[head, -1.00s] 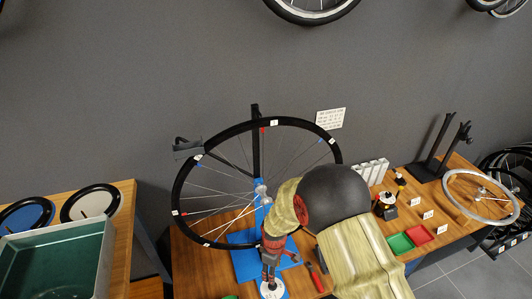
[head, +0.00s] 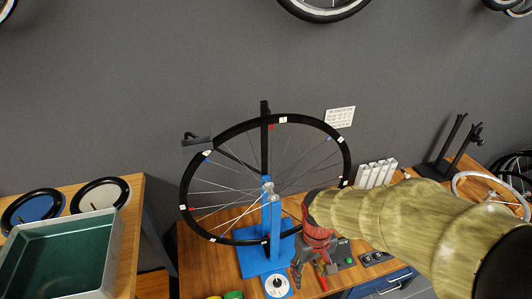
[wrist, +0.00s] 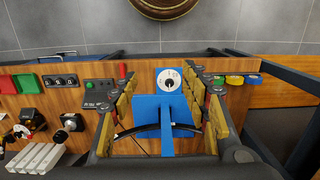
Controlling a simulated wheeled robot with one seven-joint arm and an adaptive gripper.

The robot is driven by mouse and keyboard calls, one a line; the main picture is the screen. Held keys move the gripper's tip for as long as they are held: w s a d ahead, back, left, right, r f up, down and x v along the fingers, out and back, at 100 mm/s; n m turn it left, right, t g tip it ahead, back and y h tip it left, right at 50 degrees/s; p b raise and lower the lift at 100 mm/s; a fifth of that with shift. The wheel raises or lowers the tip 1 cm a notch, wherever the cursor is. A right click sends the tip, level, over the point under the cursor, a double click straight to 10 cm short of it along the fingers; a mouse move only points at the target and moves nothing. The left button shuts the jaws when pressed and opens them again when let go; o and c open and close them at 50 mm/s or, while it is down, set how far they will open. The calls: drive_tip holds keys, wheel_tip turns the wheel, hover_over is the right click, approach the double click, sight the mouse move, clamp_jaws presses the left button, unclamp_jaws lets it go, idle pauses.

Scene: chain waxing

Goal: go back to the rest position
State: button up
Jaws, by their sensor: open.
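My gripper (head: 310,268) is open and empty, pointing down over the workbench (head: 204,262), to the right of the blue truing stand (head: 270,225). In the wrist view its fingers (wrist: 162,82) stand wide apart at left and right, with the blue stand and the round white dial (wrist: 169,80) visible between them. The dial also shows in front of the stand in the head view (head: 277,286). A black-rimmed spoked wheel (head: 196,165) stands upright in the stand. My arm comes in from the right and hides part of the bench.
Grey-white blocks (head: 376,173) and a black upright stand (head: 440,150) are at the back right. A green-lined bin (head: 60,262) and two discs sit on the left table. Yellow and green round pieces (head: 232,295) lie at the bench's front. A wall sign (head: 340,117) hangs behind.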

drive_tip(key=s+d+r+m+t, duration=0.1)
drive_tip(key=s+d+r+t, duration=0.2)
drive_tip(key=r, duration=0.7)
drive_tip(key=s+d+r+m+t, duration=0.2)
drive_tip(key=s+d+r+t, duration=0.1)
drive_tip(key=r, duration=0.6)
drive_tip(key=shift+s+d+r, duration=0.4)
drive_tip(key=shift+s+d, duration=0.1)
drive_tip(key=shift+s, duration=0.4)
drive_tip(key=shift+c, duration=0.4)
